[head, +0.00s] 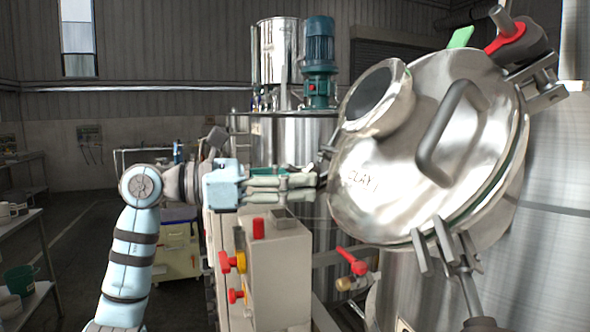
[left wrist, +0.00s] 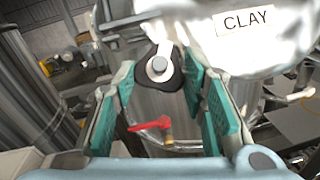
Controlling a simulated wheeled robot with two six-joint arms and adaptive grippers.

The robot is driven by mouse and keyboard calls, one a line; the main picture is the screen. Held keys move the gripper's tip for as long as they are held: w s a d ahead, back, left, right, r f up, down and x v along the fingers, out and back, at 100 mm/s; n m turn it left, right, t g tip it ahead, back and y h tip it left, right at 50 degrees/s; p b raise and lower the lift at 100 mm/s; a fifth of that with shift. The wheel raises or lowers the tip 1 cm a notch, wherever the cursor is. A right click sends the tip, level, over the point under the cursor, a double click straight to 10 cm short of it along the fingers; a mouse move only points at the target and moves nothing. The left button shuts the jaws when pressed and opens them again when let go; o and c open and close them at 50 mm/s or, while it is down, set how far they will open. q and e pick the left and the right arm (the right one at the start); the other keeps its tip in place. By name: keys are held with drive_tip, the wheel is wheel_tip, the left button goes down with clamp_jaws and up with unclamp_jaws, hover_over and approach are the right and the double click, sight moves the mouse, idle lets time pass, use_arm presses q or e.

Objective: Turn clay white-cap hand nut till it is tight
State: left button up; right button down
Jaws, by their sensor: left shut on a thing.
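In the head view my left gripper (head: 312,182) reaches to the left edge of the shiny CLAY lid (head: 400,190); the nut itself is hidden there. I cannot tell how tight it is. My right gripper is not in view.
A red-capped hand nut (head: 508,40) stands at the lid's upper right. A forked bracket (head: 445,245) sticks out at its lower rim. A grey cabinet (head: 275,275) with red and yellow knobs stands below my left gripper. A red-handled valve (head: 352,262) is beside it.

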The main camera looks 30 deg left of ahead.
use_arm(q)
drive_tip(key=m+p, duration=0.1)
drive_tip(key=m+g+p, duration=0.1)
drive_tip(key=m+p, duration=0.1)
drive_tip(key=shift+w+a+r+g+h, duration=0.1)
drive_tip(key=shift+r+g+h, duration=0.2)
drive_tip(key=shift+h, duration=0.1)
drive_tip(key=shift+f+m+g+p, duration=0.15)
drive_tip(key=shift+m+g+p, duration=0.35)
drive_tip(key=shift+m, duration=0.4)
drive_tip(key=o, duration=1.2)
drive_tip(key=shift+a, duration=0.1)
drive_tip(key=shift+c, duration=0.2)
